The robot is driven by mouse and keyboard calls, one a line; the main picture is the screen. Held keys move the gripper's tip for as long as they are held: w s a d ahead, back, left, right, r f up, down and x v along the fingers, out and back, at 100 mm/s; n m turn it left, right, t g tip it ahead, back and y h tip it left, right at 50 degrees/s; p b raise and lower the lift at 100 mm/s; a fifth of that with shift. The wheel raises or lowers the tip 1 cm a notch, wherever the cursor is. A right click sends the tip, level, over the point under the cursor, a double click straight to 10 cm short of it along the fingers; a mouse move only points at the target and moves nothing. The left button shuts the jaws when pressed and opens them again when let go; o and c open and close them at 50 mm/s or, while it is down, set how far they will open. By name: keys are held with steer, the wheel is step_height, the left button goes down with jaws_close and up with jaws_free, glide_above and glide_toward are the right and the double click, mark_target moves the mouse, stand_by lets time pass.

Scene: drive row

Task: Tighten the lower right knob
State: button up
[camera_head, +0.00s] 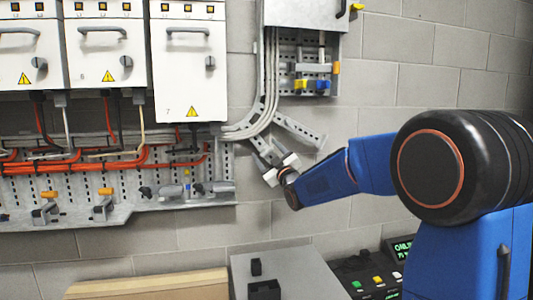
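No single knob stands out as the lower right one. Dark knobs show on the white cabinet doors: left knob (39,63), middle knob (125,62) and right knob (210,62). A small black knob-like part (145,191) sits low on the perforated panel. My gripper (264,158) is at the end of the blue arm, in front of the wall below the curved grey conduits. It is right of the panel and apart from the cabinet knobs. Its pale fingers blend with the grey metal behind, so their opening is unclear. I see nothing held.
The perforated panel (120,209) carries orange cables, clamps and grey fittings. A grey box (318,14) with yellow and blue parts below hangs upper right. A grey cabinet top (285,270), a wooden board (150,285) and a button console (370,280) stand below.

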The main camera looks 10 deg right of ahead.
steer(key=v, duration=1.7)
steer(key=shift+s+f, duration=0.15)
steer(key=shift+c, duration=0.4)
